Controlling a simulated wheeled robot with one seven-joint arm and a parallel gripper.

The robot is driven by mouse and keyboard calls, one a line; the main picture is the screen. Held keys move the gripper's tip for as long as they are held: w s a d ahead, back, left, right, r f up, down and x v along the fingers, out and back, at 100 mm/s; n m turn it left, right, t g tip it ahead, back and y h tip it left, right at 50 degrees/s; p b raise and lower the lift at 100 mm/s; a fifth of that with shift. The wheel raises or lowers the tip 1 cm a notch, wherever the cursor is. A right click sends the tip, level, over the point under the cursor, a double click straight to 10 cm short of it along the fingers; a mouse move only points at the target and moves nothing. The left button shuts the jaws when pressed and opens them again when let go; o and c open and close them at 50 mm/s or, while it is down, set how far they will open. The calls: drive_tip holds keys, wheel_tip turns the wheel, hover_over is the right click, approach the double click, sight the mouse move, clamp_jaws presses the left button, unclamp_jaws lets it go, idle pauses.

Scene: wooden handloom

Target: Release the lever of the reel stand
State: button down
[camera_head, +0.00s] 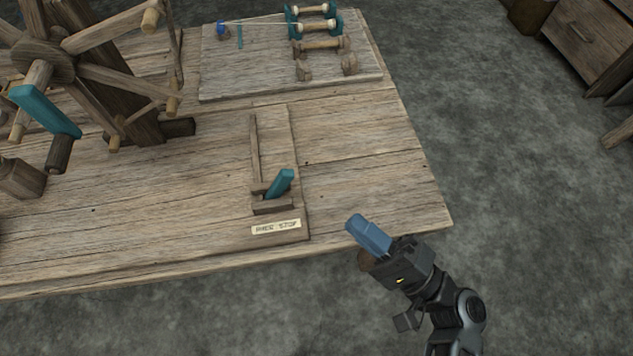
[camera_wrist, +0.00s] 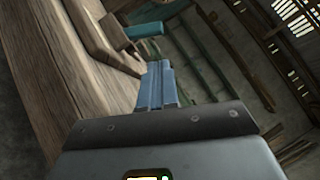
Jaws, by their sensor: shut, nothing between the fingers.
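The teal lever (camera_head: 280,183) stands tilted in a wooden slotted base (camera_head: 271,207) on the table. A pale label (camera_head: 276,227) with dark lettering lies at the near end of its board. The teal lever also shows in the wrist view (camera_wrist: 146,29), up and left of my fingers. My gripper (camera_head: 366,234) has blue fingers and is shut and empty. The wrist view shows the blue fingers (camera_wrist: 156,82) together.
A wooden spoked reel (camera_head: 75,65) with a teal crank arm (camera_head: 44,110) stands at the left. A board (camera_head: 260,75) with spools (camera_head: 318,27) and a thread lies at the back. A drawer cabinet (camera_head: 590,40) stands back right. The table between lever and right edge is clear.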

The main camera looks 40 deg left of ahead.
drive_tip(key=shift+w+a+r, duration=0.1)
drive_tip(key=shift+a+r, duration=0.05)
drive_tip(key=shift+r, duration=0.05)
drive_tip(key=shift+a, duration=0.15)
approach(279, 187)
drive_tip(key=w+a+r, duration=0.2)
drive_tip(key=a, duration=0.1)
drive_tip(key=w+a+r, duration=0.1)
drive_tip(key=a, duration=0.1)
drive_tip(key=shift+r, duration=0.35)
